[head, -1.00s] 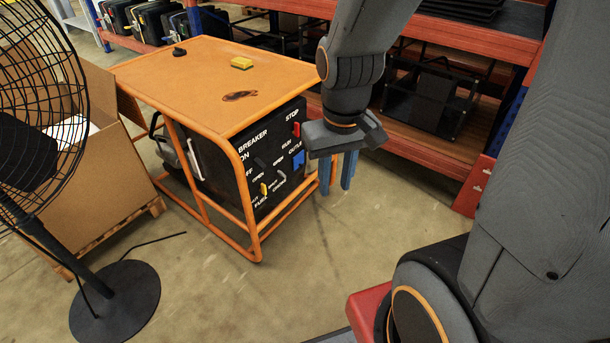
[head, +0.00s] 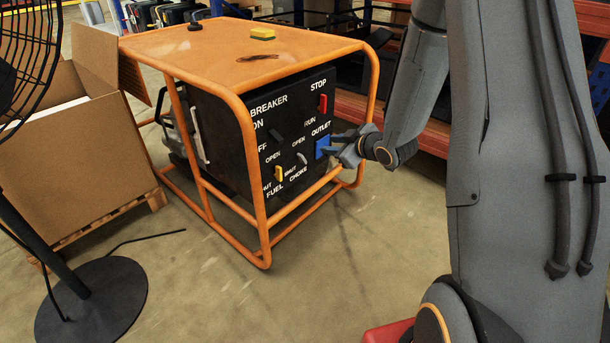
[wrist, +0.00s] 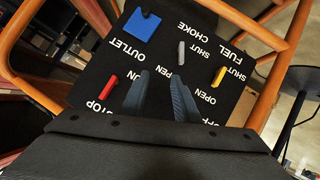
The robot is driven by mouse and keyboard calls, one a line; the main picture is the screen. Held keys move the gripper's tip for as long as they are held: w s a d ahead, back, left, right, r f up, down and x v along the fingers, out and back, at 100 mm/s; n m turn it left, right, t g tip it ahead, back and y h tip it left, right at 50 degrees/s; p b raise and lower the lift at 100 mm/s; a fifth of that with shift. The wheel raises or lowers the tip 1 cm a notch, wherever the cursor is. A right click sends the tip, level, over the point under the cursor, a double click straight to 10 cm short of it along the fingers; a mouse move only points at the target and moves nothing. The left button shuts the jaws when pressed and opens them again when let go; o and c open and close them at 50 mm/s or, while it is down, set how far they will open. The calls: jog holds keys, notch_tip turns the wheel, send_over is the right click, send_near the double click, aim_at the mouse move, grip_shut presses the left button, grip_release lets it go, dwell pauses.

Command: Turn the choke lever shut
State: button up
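The choke lever is a small light-grey handle (head: 301,158) on the black generator panel (head: 243,155), above the CHOKE label. In the wrist view the grey lever (wrist: 181,53) stands just beyond my fingertips, near its SHUT and OPEN labels, which appear upside down. I cannot tell its exact setting. My gripper (head: 335,144) is in front of the panel's right side, pointing at it beside the blue outlet cover (head: 322,147). In the wrist view my gripper (wrist: 158,77) is open, with two dark fingers apart and nothing between them. It appears apart from the lever.
A yellow fuel lever (wrist: 219,76) and a red run/stop switch (wrist: 108,83) flank the choke lever. The orange tube frame (head: 263,200) surrounds the panel. A fan (head: 92,300) and a cardboard box (head: 60,160) stand left. The floor in front is clear.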

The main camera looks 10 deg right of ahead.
aim_at(304, 159)
notch_tip(304, 159, down, 11)
jog(key=w+a+n+t+y+b, duration=0.2)
jog(key=n+t+y+b, duration=0.15)
jog(key=y+b, duration=0.45)
jog(key=shift+g+h, duration=0.35)
jog(key=shift+h, duration=0.35)
jog(key=shift+b+x, duration=2.35)
jog(key=shift+x, duration=1.35)
jog(key=shift+w+d, duration=0.1)
jog(key=shift+c, duration=0.3)
grip_shut()
